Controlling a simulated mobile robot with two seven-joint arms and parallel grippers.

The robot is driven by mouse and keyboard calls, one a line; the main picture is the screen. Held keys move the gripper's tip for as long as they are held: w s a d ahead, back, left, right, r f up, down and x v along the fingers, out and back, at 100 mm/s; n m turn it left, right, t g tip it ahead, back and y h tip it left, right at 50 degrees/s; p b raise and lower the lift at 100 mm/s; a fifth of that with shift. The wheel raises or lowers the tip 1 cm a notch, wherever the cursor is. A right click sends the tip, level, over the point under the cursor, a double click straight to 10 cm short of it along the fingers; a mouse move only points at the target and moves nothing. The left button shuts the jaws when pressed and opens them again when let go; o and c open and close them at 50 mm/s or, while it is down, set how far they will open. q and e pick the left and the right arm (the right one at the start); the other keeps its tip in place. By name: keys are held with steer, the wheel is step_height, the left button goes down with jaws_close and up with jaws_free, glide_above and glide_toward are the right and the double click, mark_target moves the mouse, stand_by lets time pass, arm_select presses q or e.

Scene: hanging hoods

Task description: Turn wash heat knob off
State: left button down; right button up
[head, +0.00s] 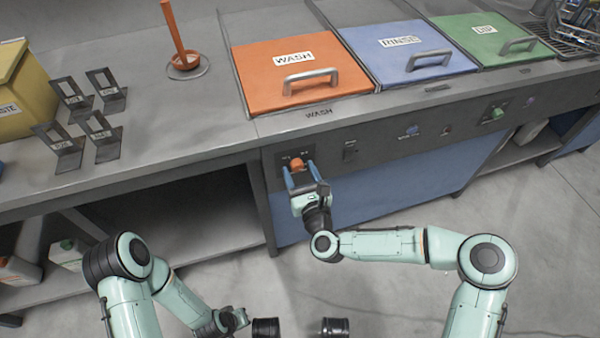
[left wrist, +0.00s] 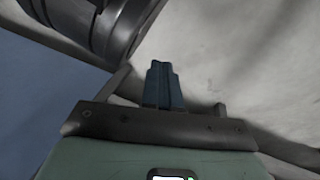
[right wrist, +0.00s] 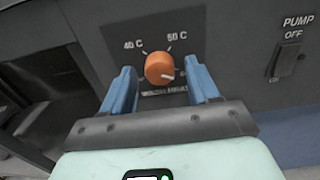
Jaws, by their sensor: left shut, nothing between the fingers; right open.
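The orange wash heat knob (head: 297,163) is on the dark front panel below the orange WASH lid. In the right wrist view the knob (right wrist: 160,68) sits among printed marks of 40 C and 50 C, with a pale pointer mark toward the lower right. My right gripper (head: 300,177) is open, with its blue fingers on either side of the knob; in the right wrist view the fingers (right wrist: 162,82) look apart from it. My left gripper (left wrist: 162,70) is shut and empty, low down near my body, away from the panel.
A PUMP switch (right wrist: 286,60) is right of the knob. The WASH lid (head: 290,85), RINSE lid (head: 405,50) and DIP lid (head: 490,40) are closed on the counter. A green knob (head: 496,113) is farther right. An open shelf (head: 190,215) lies left below the counter.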

steer(key=c, duration=1)
steer(key=shift+c, duration=0.2)
